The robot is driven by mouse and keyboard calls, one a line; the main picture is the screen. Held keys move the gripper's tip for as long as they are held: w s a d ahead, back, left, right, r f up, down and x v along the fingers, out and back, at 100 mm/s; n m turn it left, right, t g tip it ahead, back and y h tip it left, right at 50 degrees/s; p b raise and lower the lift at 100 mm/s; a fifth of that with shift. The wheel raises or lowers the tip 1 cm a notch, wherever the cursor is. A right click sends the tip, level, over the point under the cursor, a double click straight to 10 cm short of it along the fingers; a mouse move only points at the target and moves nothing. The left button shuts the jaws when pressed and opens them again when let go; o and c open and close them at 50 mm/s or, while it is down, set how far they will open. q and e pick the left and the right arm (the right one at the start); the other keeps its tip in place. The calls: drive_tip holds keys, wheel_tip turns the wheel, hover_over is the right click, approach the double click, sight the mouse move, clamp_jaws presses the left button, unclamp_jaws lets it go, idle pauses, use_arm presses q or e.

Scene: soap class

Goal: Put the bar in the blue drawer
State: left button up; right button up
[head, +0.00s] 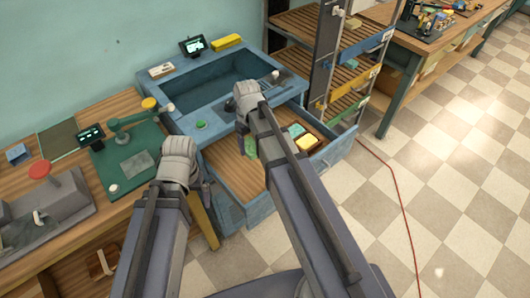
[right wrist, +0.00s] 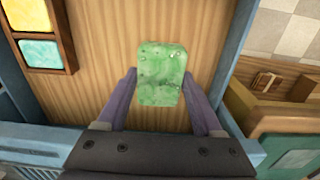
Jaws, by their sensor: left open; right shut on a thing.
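The green marbled bar (right wrist: 162,72) is between the fingers of my right gripper (right wrist: 163,98), which is shut on it. The bar also shows in the head view (head: 250,149), partly hidden by my right arm. It is above the wooden floor of the pulled-out blue drawer (head: 232,214); I cannot tell whether it touches that floor. My right gripper (head: 241,136) is mostly hidden behind its own arm in the head view. My left gripper (head: 207,188) is open beside the drawer's left side, largely hidden by its wrist.
A wooden divided tray (head: 318,131) with a teal bar (head: 296,130) and a yellow bar (head: 307,142) lies in the drawer's right part. A blue sink (head: 215,82) is behind it. A workbench (head: 65,200) stands left, a slatted rack (head: 298,62) right.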

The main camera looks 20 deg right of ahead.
sight(252, 167)
drive_tip(key=shift+f, duration=0.1)
wheel_tip(252, 167, down, 10)
drive_tip(key=b, duration=1)
drive_tip(key=shift+f, duration=0.1)
drive_tip(key=o, duration=1.4)
drive_tip(key=shift+o, duration=0.2)
wheel_tip(252, 167, up, 13)
drive_tip(key=p, duration=1.2)
drive_tip(key=shift+f, duration=0.2)
